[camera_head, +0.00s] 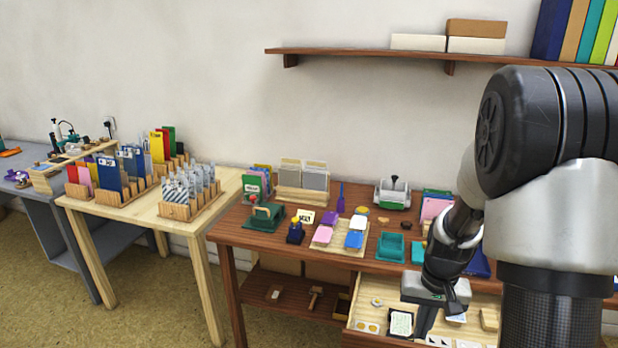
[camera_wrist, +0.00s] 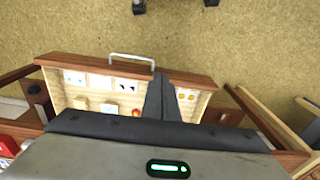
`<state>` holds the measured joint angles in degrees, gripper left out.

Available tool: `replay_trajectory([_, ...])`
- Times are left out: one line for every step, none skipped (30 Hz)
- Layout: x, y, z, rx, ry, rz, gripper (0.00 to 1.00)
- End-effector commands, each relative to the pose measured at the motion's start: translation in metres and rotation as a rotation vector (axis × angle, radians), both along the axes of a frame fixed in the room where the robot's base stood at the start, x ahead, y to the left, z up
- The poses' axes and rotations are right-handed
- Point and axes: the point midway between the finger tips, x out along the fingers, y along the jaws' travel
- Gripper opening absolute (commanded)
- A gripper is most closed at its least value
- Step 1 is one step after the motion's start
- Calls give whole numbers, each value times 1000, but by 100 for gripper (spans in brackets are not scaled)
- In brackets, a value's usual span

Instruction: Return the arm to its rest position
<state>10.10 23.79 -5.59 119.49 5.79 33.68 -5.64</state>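My gripper (camera_head: 424,333) hangs at the end of my arm on the right of the head view, over an open drawer (camera_head: 377,285) at the front of the brown table. In the wrist view the dark fingers (camera_wrist: 162,77) stand close together over the same drawer (camera_wrist: 168,70), with nothing seen between them. My gripper looks shut and empty. The fingers hide part of the drawer's contents. My arm links fill the right of the head view and hide the table's right end.
The brown table (camera_head: 285,236) holds inkpads, stamps and card racks. The open drawer holds cards and small pieces; its handle (camera_wrist: 133,57) sticks out over the floor. A pale table (camera_head: 98,208) with card racks stands left. A wall shelf (camera_head: 360,51) runs above.

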Motion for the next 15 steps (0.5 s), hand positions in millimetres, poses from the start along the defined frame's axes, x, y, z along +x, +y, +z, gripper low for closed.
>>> replay_trajectory([-1, 6, 31, -1, -24, 10, 0])
replay_trajectory([-2, 9, 45, -1, -34, 16, 0])
replay_trajectory([-5, 14, 63, -3, -49, 24, 0])
replay_trajectory([-7, 18, 79, -3, -62, 31, 0])
replay_trajectory([-9, 22, 95, -3, -76, 38, 0])
replay_trajectory([-14, 29, 118, -3, -94, 50, 0])
replay_trajectory([-17, 34, 136, -5, -112, 59, 0])
replay_trajectory([-22, 39, 155, -6, -126, 69, 0])
replay_trajectory([-29, 46, 181, -8, -151, 84, 0])
replay_trajectory([-36, 52, 201, -10, -169, 94, 0])
replay_trajectory([-43, 57, 220, -12, -187, 105, 0])
replay_trajectory([-54, 64, 245, -17, -212, 119, 0])
replay_trajectory([-62, 69, 262, -19, -230, 131, 0])
replay_trajectory([-70, 74, 279, -22, -249, 143, 0])
replay_trajectory([-82, 80, 300, -27, -273, 157, 0])
